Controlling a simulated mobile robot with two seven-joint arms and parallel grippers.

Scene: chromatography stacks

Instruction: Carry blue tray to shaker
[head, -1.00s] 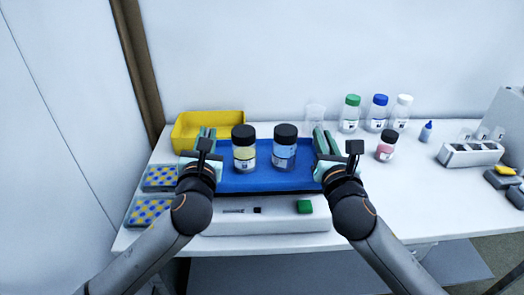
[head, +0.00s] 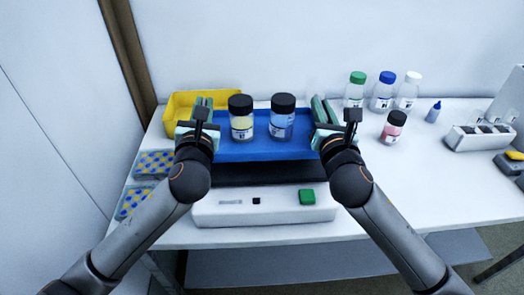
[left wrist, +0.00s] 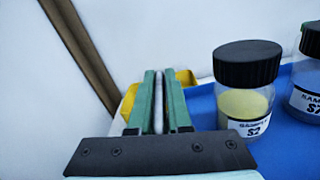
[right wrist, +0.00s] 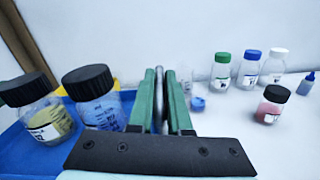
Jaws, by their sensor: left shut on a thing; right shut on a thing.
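The blue tray (head: 262,151) is held level between my two grippers in the head view, with two black-lidded jars on it: a yellow-filled jar (head: 241,120) and a blue-filled jar (head: 282,118). My left gripper (head: 202,112) is shut on the tray's left end. My right gripper (head: 322,112) is shut on its right end. Both jars stand upright. The shaker (head: 262,208), a white box with a green button and black top plate, is just in front of and below the tray. The tray hides the plate's rear part. The left wrist view also shows the tray (left wrist: 285,150).
A yellow bin (head: 178,112) stands behind left. Blue-and-yellow tip racks (head: 155,163) sit at the left. Several capped bottles (head: 382,92), a pink jar (head: 393,127) and a white rack (head: 480,138) stand at the right. The table right of the shaker is clear.

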